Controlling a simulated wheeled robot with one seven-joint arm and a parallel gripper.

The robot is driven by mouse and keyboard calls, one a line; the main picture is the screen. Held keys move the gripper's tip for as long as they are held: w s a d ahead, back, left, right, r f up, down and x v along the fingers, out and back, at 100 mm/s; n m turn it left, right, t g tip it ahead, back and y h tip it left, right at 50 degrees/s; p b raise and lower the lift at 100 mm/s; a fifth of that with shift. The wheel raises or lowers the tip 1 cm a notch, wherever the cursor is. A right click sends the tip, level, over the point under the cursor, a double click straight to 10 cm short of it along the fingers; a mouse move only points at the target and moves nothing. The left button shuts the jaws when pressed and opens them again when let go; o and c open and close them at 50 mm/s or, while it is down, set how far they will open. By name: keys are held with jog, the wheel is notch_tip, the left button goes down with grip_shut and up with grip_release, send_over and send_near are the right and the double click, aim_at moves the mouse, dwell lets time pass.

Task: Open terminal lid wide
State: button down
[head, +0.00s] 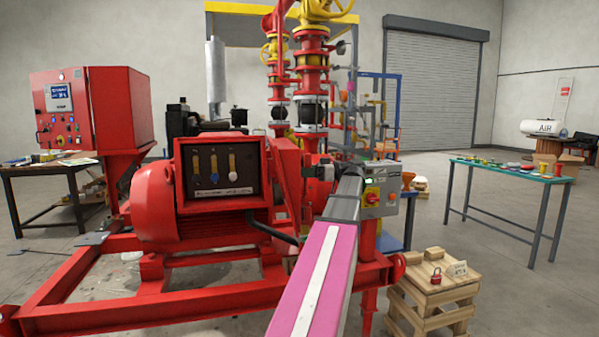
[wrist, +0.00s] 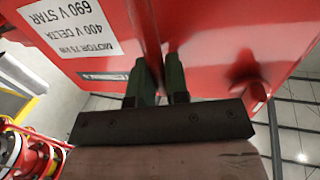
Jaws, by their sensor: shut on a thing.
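The terminal box (head: 218,168) on the red motor (head: 155,215) is open at the front in the head view, showing its dark inside with terminals. A red panel (head: 287,160), which looks like the lid, stands swung out at the box's right side. In the wrist view a red face (wrist: 125,20) carries an upside-down white label reading motor 75 kW. My gripper (wrist: 160,80) has dark green fingers closed about a thin red edge, apparently the lid's. A second red face with a round knob (wrist: 255,93) lies to the right. My arm hides the gripper in the head view.
A grey switch box (head: 380,190) with a red knob stands just right of my arm. Red pipework (head: 310,90) rises behind the motor. A wooden stand (head: 435,295) with a red padlock is at lower right. Open floor lies towards the green-topped table (head: 512,171).

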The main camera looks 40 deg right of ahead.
jog(key=shift+w+d+r+n+g+y, duration=0.15)
jog(key=shift+d+g+y, duration=0.1)
jog(key=shift+d, duration=0.2)
jog(key=shift+w+d+f+n+g+y, duration=0.1)
jog(key=shift+w+d+n+g+y, duration=0.1)
jog(key=shift+d, duration=0.3)
jog(key=shift+w+d+r+n+g+y, duration=0.15)
jog(key=shift+d+g, duration=0.1)
jog(key=shift+d, duration=0.2)
jog(key=shift+f, duration=0.15)
jog(key=c, duration=1.2)
grip_release()
jog(key=shift+o, duration=0.3)
jog(key=shift+a, duration=0.1)
